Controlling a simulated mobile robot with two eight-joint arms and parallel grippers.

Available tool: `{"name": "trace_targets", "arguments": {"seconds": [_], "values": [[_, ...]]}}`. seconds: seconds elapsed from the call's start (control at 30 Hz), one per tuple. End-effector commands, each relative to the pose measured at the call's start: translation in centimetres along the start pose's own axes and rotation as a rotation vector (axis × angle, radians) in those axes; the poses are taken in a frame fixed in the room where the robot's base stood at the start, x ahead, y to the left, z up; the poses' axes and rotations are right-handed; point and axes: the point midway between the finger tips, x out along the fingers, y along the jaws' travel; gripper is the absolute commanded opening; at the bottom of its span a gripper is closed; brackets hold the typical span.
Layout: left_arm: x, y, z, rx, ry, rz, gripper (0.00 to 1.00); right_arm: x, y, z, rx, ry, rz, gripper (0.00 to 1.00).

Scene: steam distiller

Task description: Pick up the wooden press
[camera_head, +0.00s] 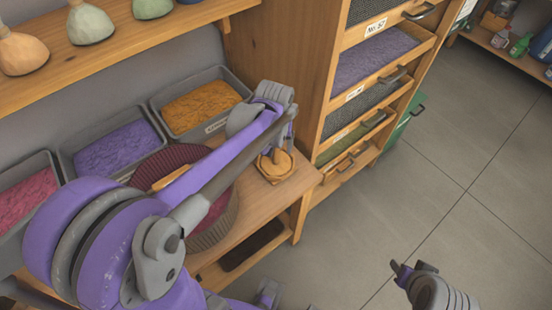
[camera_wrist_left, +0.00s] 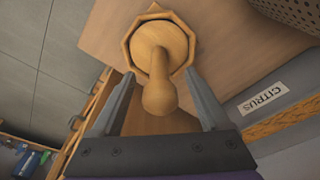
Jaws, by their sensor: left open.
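The wooden press (camera_head: 274,175) stands on the wooden bench near its right end, with a wide round base and a knobbed handle. In the left wrist view the press (camera_wrist_left: 160,55) has its handle pointing toward the camera and lies between the fingers. My left gripper (camera_head: 277,150) is above the press in the head view and hides part of it. In the left wrist view my left gripper (camera_wrist_left: 161,78) is open, one finger on each side of the handle, with gaps showing. My right gripper (camera_head: 408,272) is at the lower right, over the floor, away from the press.
A round ribbed basket (camera_head: 215,225) stands left of the press, partly behind my left arm. Bins of orange (camera_head: 200,105), purple (camera_head: 115,148) and pink material line the wall. A wooden drawer cabinet (camera_head: 325,150) rises just behind the press. The floor (camera_head: 450,190) at right is clear.

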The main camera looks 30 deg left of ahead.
Motion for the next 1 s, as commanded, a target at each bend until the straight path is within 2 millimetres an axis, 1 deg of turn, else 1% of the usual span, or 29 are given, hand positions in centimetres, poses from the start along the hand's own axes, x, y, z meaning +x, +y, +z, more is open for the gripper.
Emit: {"name": "trace_targets", "arguments": {"seconds": [0.1,0.13,0.27,0.3,0.37,0.4,0.47,0.5,0.57,0.9,1.0], "values": [[-0.04,0.0,-0.01,0.0,0.0,0.0,0.79,-0.02,0.0,-0.01,0.0,0.0,0.0,0.5],[-0.04,0.01,-0.01,0.0,0.0,0.0,0.77,-0.02,0.0,-0.01,0.0,0.0,0.0,0.5],[-0.05,0.01,-0.01,0.0,0.0,0.0,0.54,-0.02,0.0,-0.01,0.0,0.0,0.0,0.5],[-0.05,0.01,-0.01,0.0,0.0,0.0,0.47,-0.02,0.0,-0.01,0.0,0.0,0.0,0.5],[-0.06,0.01,-0.01,0.0,0.0,0.0,0.36,-0.02,0.0,-0.01,0.0,0.0,0.0,0.5],[-0.06,0.01,-0.01,0.0,0.0,0.0,0.28,-0.02,0.0,-0.01,0.0,0.0,0.0,0.5],[-0.06,0.01,-0.01,0.0,0.0,0.0,0.18,-0.02,0.0,-0.01,0.0,0.0,0.0,0.5],[-0.06,0.01,-0.01,0.0,0.0,0.0,0.1,-0.02,0.0,-0.01,0.0,0.0,0.0,0.5],[-0.06,0.01,-0.01,0.0,0.0,0.0,0.0,-0.02,0.0,-0.01,0.0,0.0,0.0,0.5],[-0.11,0.01,-0.02,0.0,0.0,0.0,0.0,-0.02,0.0,-0.02,0.0,0.0,0.0,0.5],[-0.45,0.01,-0.08,0.0,0.0,0.0,0.0,-0.06,0.0,-0.06,0.0,0.0,0.0,0.5]]}}
